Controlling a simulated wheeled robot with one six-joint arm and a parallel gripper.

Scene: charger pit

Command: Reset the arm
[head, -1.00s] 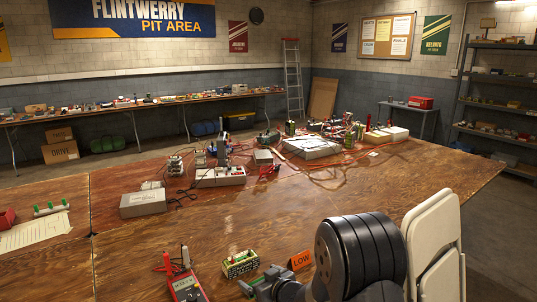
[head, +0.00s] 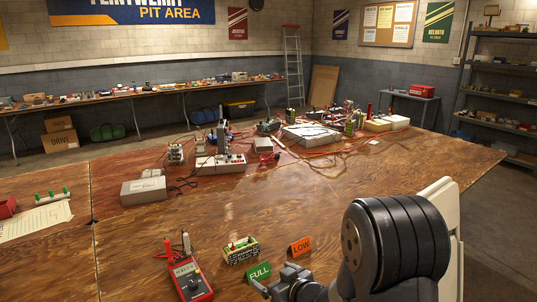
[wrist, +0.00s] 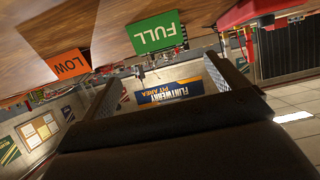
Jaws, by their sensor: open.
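My gripper (head: 273,281) is at the bottom of the head view, low by the near part of the wooden table (head: 330,215). It is open, and I see nothing held in it. In the wrist view its two dark fingers stand wide apart (wrist: 165,88), with only the room between them. That view is upside down. My dark arm fills the lower right of the head view and hides part of the table.
A green FULL sign (head: 258,272) stands close beside my gripper, an orange LOW sign (head: 300,247) just behind. A green battery pack (head: 240,250) and red multimeter (head: 189,279) lie to the left. The table's middle is clear.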

